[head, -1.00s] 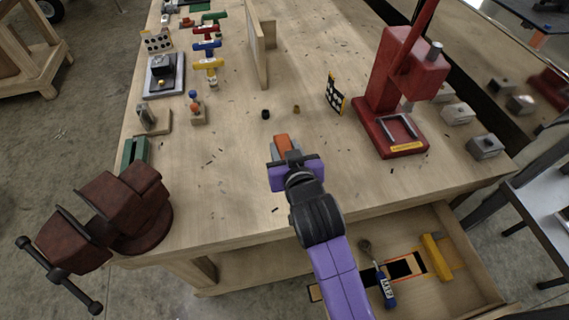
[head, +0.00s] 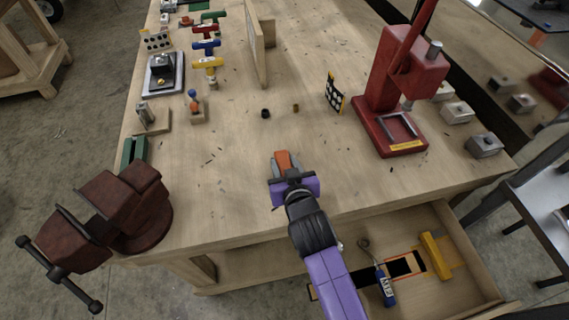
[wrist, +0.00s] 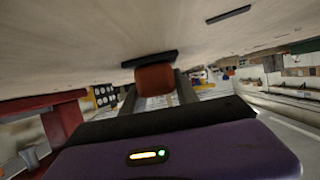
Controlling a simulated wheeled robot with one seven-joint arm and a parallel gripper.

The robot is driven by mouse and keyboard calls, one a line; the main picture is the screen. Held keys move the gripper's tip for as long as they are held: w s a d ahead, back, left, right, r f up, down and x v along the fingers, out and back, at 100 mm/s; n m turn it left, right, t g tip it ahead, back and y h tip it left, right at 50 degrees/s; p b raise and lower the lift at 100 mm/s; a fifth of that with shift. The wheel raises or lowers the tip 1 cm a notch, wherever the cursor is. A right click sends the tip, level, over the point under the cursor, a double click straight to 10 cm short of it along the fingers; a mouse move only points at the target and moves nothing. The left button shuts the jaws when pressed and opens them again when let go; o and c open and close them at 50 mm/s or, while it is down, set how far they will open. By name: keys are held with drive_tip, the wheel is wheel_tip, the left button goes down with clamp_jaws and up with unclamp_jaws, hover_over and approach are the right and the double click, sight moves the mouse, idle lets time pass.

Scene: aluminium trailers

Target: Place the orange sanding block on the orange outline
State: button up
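The orange sanding block (head: 283,159) is between the fingers of my gripper (head: 286,167), over the front part of the workbench top. In the wrist view the orange block (wrist: 155,80) sits between the fingertips, with a dark flat piece on its bench-facing side. My gripper is shut on it. I cannot tell how much space lies between the block and the bench. The orange outline (head: 418,264) is in the open drawer, around a dark patch, to the lower right of my gripper.
The open drawer (head: 447,222) also holds a blue-handled tool (head: 386,287) and a yellow tool (head: 437,254). A red press (head: 396,95) stands at right on the bench. A dark red vise (head: 125,205) is at the front left. The bench around my gripper is mostly clear.

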drive_tip(key=o, duration=0.4)
drive_tip(key=shift+o, duration=0.2)
drive_tip(key=shift+r, duration=0.25)
drive_tip(key=shift+s+d, duration=0.1)
drive_tip(key=shift+s, duration=0.2)
drive_tip(key=v, duration=1.1)
drive_tip(key=shift+s+r+b, duration=0.1)
drive_tip(key=shift+s+b, duration=0.05)
drive_tip(key=shift+b, duration=0.25)
